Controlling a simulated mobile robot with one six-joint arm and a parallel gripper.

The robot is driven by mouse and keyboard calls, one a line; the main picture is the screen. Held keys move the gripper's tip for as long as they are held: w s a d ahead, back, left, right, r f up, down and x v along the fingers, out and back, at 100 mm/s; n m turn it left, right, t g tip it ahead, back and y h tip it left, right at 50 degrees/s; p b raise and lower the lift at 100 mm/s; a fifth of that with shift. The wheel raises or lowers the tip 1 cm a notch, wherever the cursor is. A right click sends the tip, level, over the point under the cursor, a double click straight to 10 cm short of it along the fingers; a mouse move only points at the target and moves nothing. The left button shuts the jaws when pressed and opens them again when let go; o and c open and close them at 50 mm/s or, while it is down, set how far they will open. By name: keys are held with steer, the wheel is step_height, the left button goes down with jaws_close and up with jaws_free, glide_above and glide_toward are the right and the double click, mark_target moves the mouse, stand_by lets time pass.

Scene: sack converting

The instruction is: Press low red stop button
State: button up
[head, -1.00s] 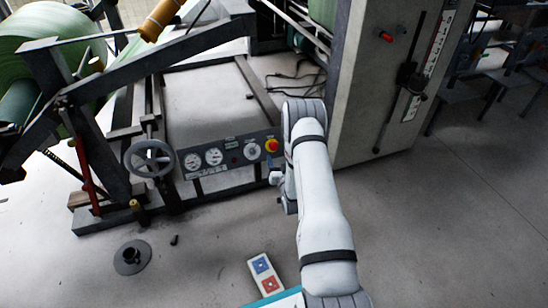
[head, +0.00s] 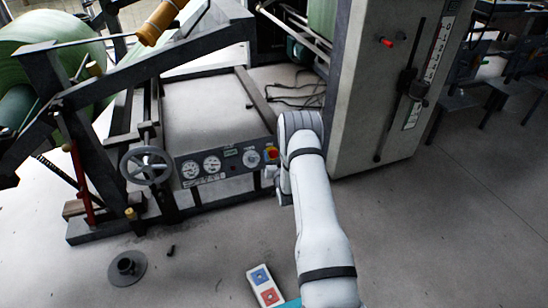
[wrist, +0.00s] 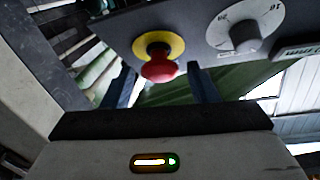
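The red stop button (head: 271,153), a mushroom head on a yellow ring, sits at the right end of the low grey gauge panel (head: 215,164). My arm partly covers it in the head view. In the wrist view the red button (wrist: 158,66) shows whole, in front of my gripper. My gripper (wrist: 160,70) is open and empty, its two dark fingers apart on either side of the button's line. I cannot tell how much gap is left between fingers and button. In the head view my gripper is mostly hidden by my arm.
A handwheel (head: 148,166) stands left of the panel. A grey cabinet (head: 365,110) with a red knob (head: 386,42) rises close to the right of my arm. A grey dial (wrist: 245,32) is beside the button. A box with blue and red pads (head: 265,285) lies in front.

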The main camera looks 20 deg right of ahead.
jaws_close()
steer(key=shift+w+f, duration=0.25)
steer(key=shift+w, duration=0.15)
steer(key=shift+o, duration=0.6)
jaws_free()
steer(key=s+a+p, duration=0.1)
steer(key=s+p, duration=0.2)
steer(key=s, duration=0.4)
steer(key=shift+s, duration=0.4)
